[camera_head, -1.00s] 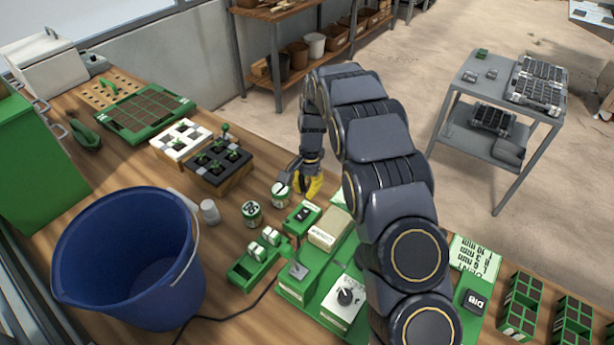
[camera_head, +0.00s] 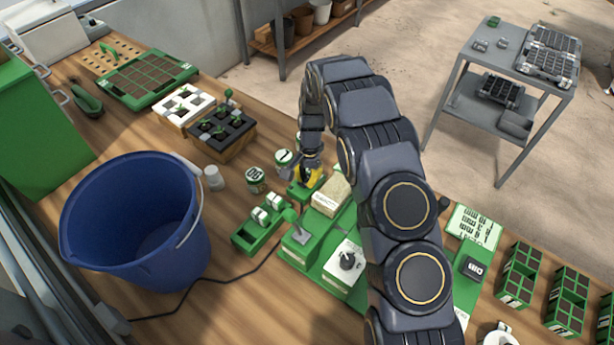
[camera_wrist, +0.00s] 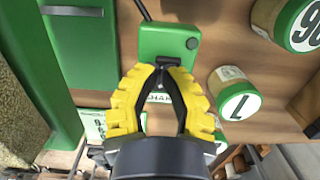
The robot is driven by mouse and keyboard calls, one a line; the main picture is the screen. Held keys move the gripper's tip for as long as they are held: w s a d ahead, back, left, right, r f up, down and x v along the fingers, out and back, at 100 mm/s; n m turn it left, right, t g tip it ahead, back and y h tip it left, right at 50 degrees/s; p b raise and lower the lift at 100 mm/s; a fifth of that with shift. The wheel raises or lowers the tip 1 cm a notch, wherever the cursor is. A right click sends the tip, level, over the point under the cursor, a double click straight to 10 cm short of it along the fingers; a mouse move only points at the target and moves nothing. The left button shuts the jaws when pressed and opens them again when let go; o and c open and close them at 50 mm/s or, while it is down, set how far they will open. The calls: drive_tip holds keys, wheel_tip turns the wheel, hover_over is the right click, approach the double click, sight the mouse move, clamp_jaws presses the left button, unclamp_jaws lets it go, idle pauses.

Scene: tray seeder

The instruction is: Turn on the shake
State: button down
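The shake switch is a small green box (camera_wrist: 163,38) with a partly covered white label below my fingertips, of which only some letters show. A cable leaves its top in the wrist view. My gripper (camera_wrist: 160,70) has yellow fingers whose tips lean towards each other right over the dark rocker part of the box. The dark part between the tips hides whether they meet or touch the rocker. In the head view my gripper (camera_head: 307,175) is over the switch box, covering most of it. The rocker's position is hidden.
Round labelled tins (camera_head: 256,180) stand left of my gripper, close to it. A tan block (camera_head: 332,196) is just to its right. A green seeder with a knob panel (camera_head: 345,262) lies in front. A blue bucket (camera_head: 135,225) stands at the left.

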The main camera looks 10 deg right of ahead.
drive_tip(key=shift+s+a+f+t+h, duration=0.1)
drive_tip(key=shift+s+f+t+h, duration=0.15)
drive_tip(key=shift+f+t+h, duration=0.35)
drive_tip(key=shift+r, duration=0.15)
drive_tip(key=shift+w+d+r, duration=0.15)
drive_tip(key=shift+w+d, duration=0.45)
drive_tip(key=shift+d, duration=0.05)
wheel_tip(320, 180, up, 14)
drive_tip(key=w+d, duration=0.1)
drive_tip(key=shift+w, duration=0.3)
drive_tip(key=shift+d+r, duration=0.1)
